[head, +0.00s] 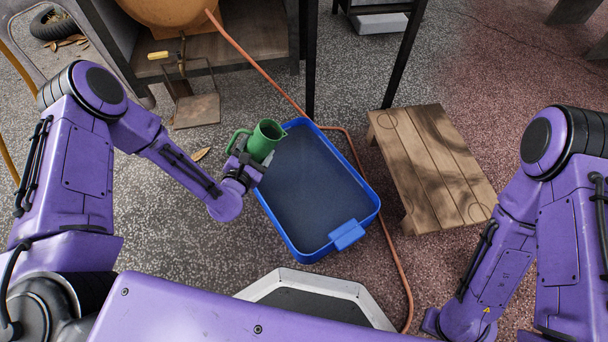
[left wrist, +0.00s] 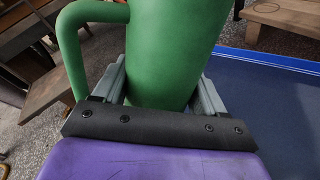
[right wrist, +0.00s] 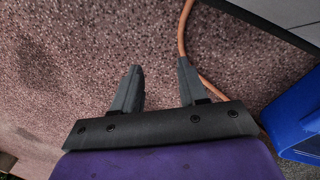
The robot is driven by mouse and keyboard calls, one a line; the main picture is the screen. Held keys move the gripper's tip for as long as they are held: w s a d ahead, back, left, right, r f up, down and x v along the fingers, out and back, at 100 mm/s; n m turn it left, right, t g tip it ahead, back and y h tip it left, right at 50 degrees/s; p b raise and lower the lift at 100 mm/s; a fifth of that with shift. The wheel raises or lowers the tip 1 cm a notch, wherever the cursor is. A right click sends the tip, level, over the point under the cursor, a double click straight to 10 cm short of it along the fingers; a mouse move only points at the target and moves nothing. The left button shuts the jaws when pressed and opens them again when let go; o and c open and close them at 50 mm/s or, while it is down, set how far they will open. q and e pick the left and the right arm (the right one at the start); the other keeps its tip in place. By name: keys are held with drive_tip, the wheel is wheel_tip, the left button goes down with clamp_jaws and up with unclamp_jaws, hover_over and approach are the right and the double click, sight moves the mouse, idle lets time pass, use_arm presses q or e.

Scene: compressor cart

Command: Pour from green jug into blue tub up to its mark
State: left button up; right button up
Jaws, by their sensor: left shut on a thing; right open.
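The green jug (head: 264,140) is in my left gripper (head: 246,163), near the upper left rim of the blue tub (head: 346,238). It looks close to upright, leaning slightly. Its handle points left and its open mouth shows dark inside. In the left wrist view the jug body (left wrist: 160,50) sits between both fingers. The tub stands on the ground, with a dark, even surface inside; I cannot make out the liquid level or a mark in the head view. A thin pale line runs along the tub's inner wall in the left wrist view. My right gripper (right wrist: 155,90) is open and empty above the ground.
A wooden stool (head: 432,165) stands right of the tub. An orange hose (head: 396,262) runs from the orange tank (head: 165,12) past the tub's right side. A wooden-topped cart (head: 225,55) is behind.

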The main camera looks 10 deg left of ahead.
use_arm(q)
drive_tip(key=shift+d, duration=0.1)
